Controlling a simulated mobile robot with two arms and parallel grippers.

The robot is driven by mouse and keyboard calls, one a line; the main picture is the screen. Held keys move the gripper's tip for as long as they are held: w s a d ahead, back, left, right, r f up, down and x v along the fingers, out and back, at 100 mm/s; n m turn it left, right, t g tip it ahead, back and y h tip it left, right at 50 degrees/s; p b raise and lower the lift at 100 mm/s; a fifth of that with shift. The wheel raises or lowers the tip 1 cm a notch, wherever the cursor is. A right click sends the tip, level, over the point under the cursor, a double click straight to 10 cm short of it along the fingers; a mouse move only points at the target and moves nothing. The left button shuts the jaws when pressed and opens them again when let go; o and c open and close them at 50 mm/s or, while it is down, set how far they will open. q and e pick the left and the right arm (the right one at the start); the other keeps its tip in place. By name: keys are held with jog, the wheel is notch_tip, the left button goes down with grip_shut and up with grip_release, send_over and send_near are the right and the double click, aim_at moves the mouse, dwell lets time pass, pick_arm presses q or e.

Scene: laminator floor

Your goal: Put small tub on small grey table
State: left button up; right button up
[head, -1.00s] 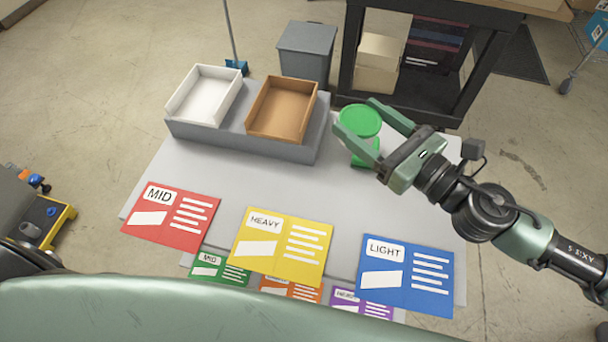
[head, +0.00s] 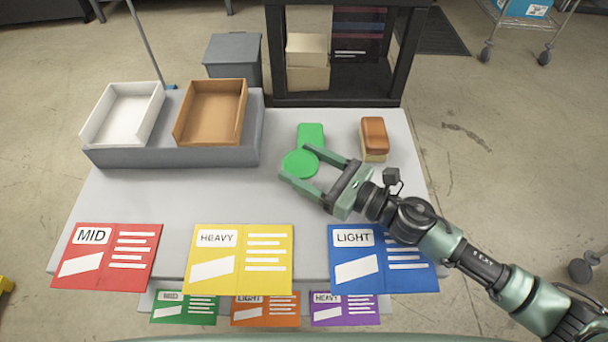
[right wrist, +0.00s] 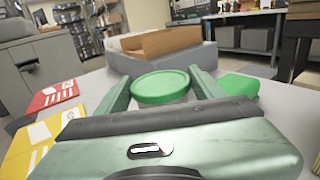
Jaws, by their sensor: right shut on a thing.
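The small tub (head: 300,163) has a round green lid and a pale body, mostly hidden beneath it. My right gripper (head: 299,164) is shut on it, with one finger on each side. In the right wrist view the tub (right wrist: 161,88) sits upright between the fingers. The tub is over the small grey table (head: 180,195); I cannot tell whether it touches the top. My left gripper is not in view.
A green block (head: 311,136) lies just behind the tub, and a brown-and-tan block (head: 374,138) to its right. A white tray (head: 124,114) and a brown tray (head: 211,112) stand on a grey riser (head: 175,154) at back left. Coloured cards line the front edge.

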aim_at(314, 180)
jog(key=shift+f, duration=1.35)
jog(key=shift+f+b, duration=0.25)
jog(key=shift+b, duration=0.2)
jog(key=o, duration=1.4)
jog(key=shift+r, duration=0.2)
